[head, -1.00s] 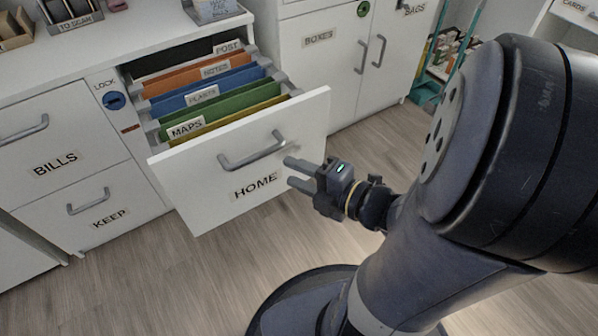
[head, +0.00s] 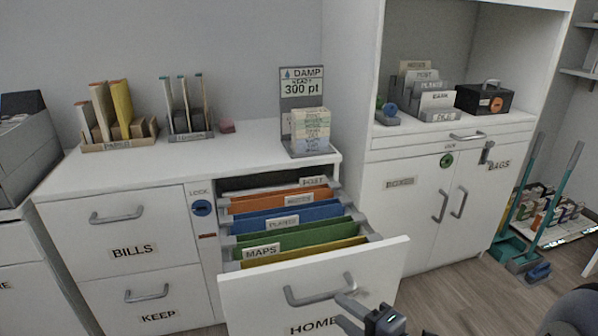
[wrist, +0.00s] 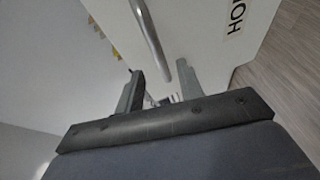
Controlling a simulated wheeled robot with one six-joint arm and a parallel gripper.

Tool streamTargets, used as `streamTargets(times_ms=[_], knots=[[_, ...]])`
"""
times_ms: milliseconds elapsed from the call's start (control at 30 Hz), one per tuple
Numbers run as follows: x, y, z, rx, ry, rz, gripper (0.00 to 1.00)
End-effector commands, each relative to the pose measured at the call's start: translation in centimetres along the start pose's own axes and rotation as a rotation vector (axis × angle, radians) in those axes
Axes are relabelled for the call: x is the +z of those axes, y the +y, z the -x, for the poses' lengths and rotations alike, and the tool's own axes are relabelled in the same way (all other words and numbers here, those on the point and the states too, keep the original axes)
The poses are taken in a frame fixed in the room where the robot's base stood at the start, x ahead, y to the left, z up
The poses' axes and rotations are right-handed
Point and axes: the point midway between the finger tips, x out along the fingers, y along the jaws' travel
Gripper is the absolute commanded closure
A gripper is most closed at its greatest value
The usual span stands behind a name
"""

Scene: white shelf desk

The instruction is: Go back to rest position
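My gripper (head: 343,311) is in front of the pulled-out HOME drawer (head: 386,268), by the right end of its grey bar handle (head: 318,294) in the head view. In the wrist view, the two fingers of my gripper (wrist: 160,82) stand apart with nothing between them. The handle (wrist: 150,38) shows beyond the fingertips there, and it does not lie between them. The lower part of the drawer front and most of my arm are cut off in the head view.
The open drawer holds several coloured hanging folders (head: 290,222). The closed BILLS drawer (head: 127,237) and KEEP drawer (head: 150,300) are left. A closed cupboard (head: 424,208) is right, with a brush and dustpan (head: 520,254) beyond. Free floor (head: 461,300) shows at lower right.

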Motion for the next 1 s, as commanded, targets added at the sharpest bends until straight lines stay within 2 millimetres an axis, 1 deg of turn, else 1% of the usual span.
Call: streamTargets(times_ms=[400, 600, 767, 1000], knots=[[-0.1, -0.1, -4.0, 0.0, 0.004, 0.0, 0.64], [-0.1, -0.1, -5.5, 0.001, 0.002, 0.001, 0.64], [-0.1, 0.0, -6.2, 0.0, 0.001, 0.0, 0.64], [0.0, 0.0, -6.3, 0.0, 0.0, -0.001, 0.64]])
